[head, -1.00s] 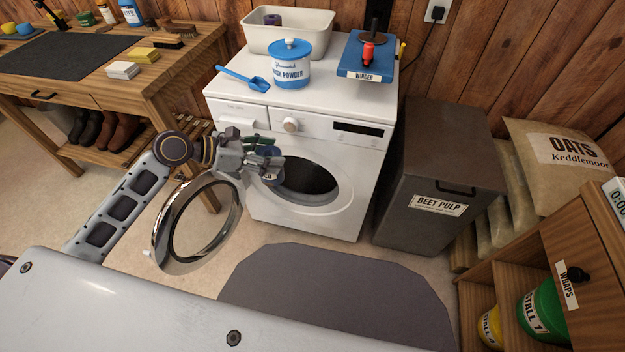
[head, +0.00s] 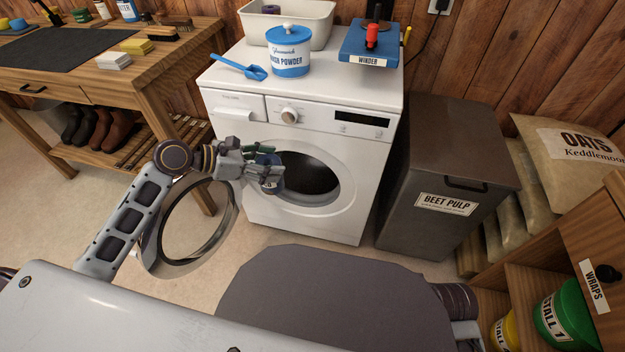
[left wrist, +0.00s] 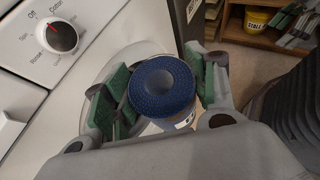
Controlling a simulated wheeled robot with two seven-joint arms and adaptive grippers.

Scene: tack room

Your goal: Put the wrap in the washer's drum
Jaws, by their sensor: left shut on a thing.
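The wrap is a rolled blue bandage (left wrist: 162,84), seen end-on between the green pads of my left gripper in the left wrist view. In the head view the blue wrap (head: 272,186) shows partly behind the fingers. My left gripper (head: 268,172) is shut on it, in front of the left part of the washer's opening. The white washer (head: 300,210) has its round door (head: 162,235) swung open to the left. The dark drum (head: 312,176) shows through the opening, partly hidden by my gripper. My right gripper is not in view.
On the washer stand a powder tub (head: 289,52), a blue scoop (head: 240,67), a winder (head: 370,45) and a pale bin (head: 318,32). A beet pulp bin (head: 440,165) stands to the right. A cabinet with pails (head: 566,315) is at lower right. A workbench (head: 110,85) is at left.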

